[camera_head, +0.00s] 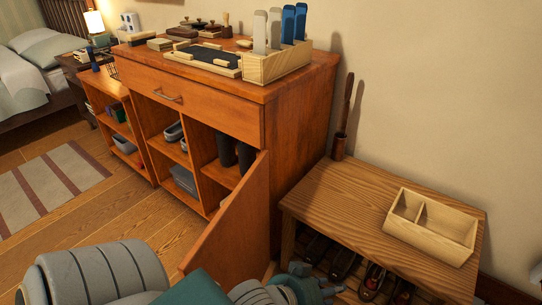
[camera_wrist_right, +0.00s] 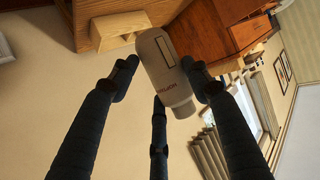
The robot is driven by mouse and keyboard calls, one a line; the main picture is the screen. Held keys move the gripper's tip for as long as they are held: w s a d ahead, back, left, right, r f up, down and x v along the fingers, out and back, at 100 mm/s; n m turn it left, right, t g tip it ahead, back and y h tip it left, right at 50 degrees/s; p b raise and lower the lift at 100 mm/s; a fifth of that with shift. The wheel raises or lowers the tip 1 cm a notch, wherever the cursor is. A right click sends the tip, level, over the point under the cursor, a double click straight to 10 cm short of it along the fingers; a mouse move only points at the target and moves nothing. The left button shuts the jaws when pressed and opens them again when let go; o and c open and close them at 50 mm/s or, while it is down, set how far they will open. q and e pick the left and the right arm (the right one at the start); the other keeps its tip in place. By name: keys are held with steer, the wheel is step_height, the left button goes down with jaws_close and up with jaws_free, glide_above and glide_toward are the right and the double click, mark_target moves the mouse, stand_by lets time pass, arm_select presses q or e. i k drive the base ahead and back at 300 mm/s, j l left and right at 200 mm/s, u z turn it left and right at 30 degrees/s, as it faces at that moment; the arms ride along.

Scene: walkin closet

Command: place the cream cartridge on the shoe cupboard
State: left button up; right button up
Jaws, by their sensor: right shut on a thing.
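The cream cartridge (camera_wrist_right: 166,68) is a pale bottle shape with dark lettering and a narrower end. In the right wrist view it is tilted between the dark fingers of my right gripper (camera_wrist_right: 160,82), which is shut on it. It is held clear of the furniture surfaces. An orange-brown wooden cupboard (camera_head: 299,105), which looks like the shoe cupboard, stands at centre in the head view, with a drawer, open shelves and a swung-out door. It also shows in the right wrist view (camera_wrist_right: 205,30). My left gripper's fingers are not visible.
A pale wooden holder (camera_head: 262,68) with grey and blue upright pieces, a dark mat (camera_head: 207,56) and brushes occupy the cupboard top. A low wooden bench (camera_head: 335,205) holds a divided box (camera_head: 432,240), with shoes below. The open door (camera_head: 232,223) sticks out towards me.

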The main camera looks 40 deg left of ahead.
mark_target(233, 178)
steer(key=k+j+z, duration=0.15)
steer(key=z, duration=0.25)
steer(key=k+z, duration=0.25)
steer(key=z, duration=0.15)
steer(key=k+z, duration=0.2)
steer(key=z, duration=0.2)
steer(key=k+z, duration=0.25)
steer(key=z, duration=0.15)
steer(key=k+l+z, duration=0.15)
steer(key=z, duration=0.25)
steer(key=k+j+z, duration=0.45)
steer(key=k+z, duration=0.95)
steer(key=k+l+z, duration=0.15)
steer(key=k+z, duration=0.35)
steer(key=k+u, duration=0.15)
steer(key=u, duration=0.25)
steer(key=k+j+u, duration=0.1)
steer(key=u, duration=0.3)
steer(key=k+j+u, duration=0.1)
steer(key=u, duration=0.3)
steer(key=k+j+u, duration=0.2)
steer(key=u, duration=2.45)
